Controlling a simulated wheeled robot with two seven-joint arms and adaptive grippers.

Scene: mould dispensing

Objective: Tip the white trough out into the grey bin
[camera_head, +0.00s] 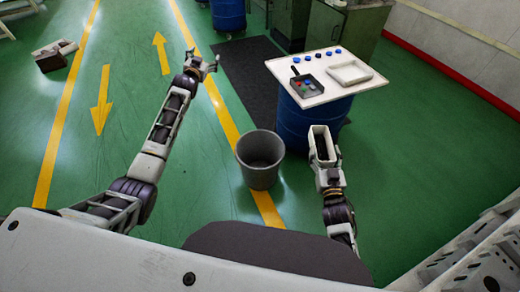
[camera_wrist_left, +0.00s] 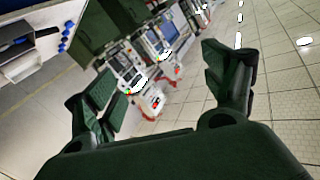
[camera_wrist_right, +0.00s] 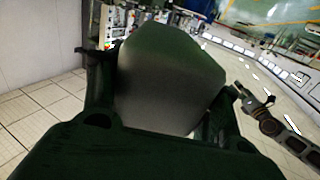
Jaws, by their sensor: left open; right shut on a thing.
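The white trough (camera_head: 319,135) is in my right gripper (camera_head: 328,165), to the right of the grey bin and in front of the blue drum. In the right wrist view the trough (camera_wrist_right: 170,90) fills the space between the fingers (camera_wrist_right: 165,100). I cannot tell what is inside it. The grey bin (camera_head: 259,172) stands upright on the floor with its mouth open upward; its inside looks empty. My left gripper (camera_head: 204,62) is open and empty, out to the left over the floor. Its spread fingers show in the left wrist view (camera_wrist_left: 165,95).
A cardboard box (camera_head: 52,55) lies far left. Green floor around the bin is clear.

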